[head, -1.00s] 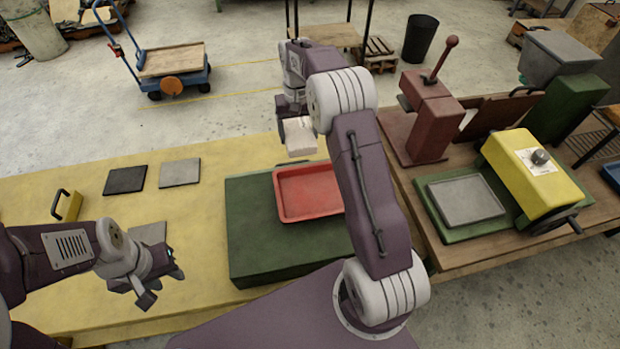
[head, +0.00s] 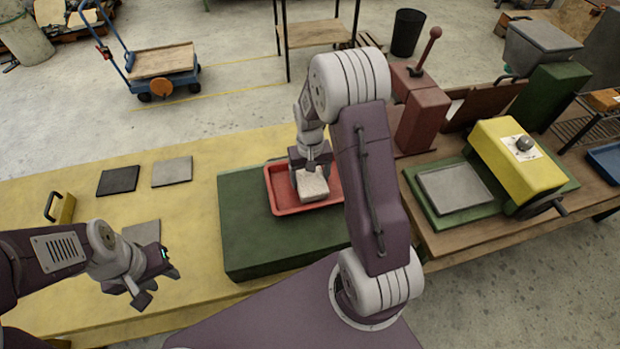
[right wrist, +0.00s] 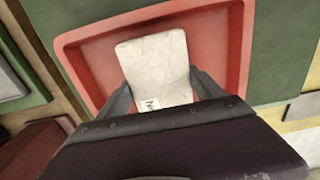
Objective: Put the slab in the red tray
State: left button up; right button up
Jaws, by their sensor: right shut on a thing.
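The slab (head: 312,186) is a pale, whitish block. My right gripper (head: 311,170) is shut on it and holds it over the red tray (head: 283,200). In the right wrist view the slab (right wrist: 158,62) sits between the two fingers (right wrist: 168,92), with the red tray (right wrist: 90,65) around it on the far sides. I cannot tell whether the slab touches the tray floor. The tray rests on a green block, partly hidden by my right arm. My left gripper (head: 152,287) hangs over the yellow table at the left, with nothing seen in it; its finger gap is unclear.
The green block (head: 250,240) stands on the yellow table (head: 195,225). Dark (head: 118,181) and grey (head: 172,172) square plates lie at the left, near a yellow handled block (head: 62,208). On the right bench are a red lever press (head: 421,112) and a yellow machine (head: 515,160).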

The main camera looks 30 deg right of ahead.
aim_at(310, 177)
jog(key=shift+w+f, duration=0.1)
jog(key=shift+f, duration=0.55)
jog(key=shift+r, duration=0.1)
jog(key=o, duration=2)
notch_tip(310, 177, up, 12)
jog(key=s+a+f, duration=0.1)
jog(key=s+a, duration=0.1)
jog(key=s, duration=0.2)
jog(key=s+a+f+n, duration=0.1)
jog(key=s+a, duration=0.2)
jog(key=s, duration=0.1)
jog(key=s+a+f+n+t, duration=0.1)
jog(key=s+a, duration=0.1)
jog(key=s, duration=0.2)
jog(key=shift+s+a+f, duration=0.2)
jog(key=shift+s+f, duration=0.15)
jog(key=shift+s, duration=0.05)
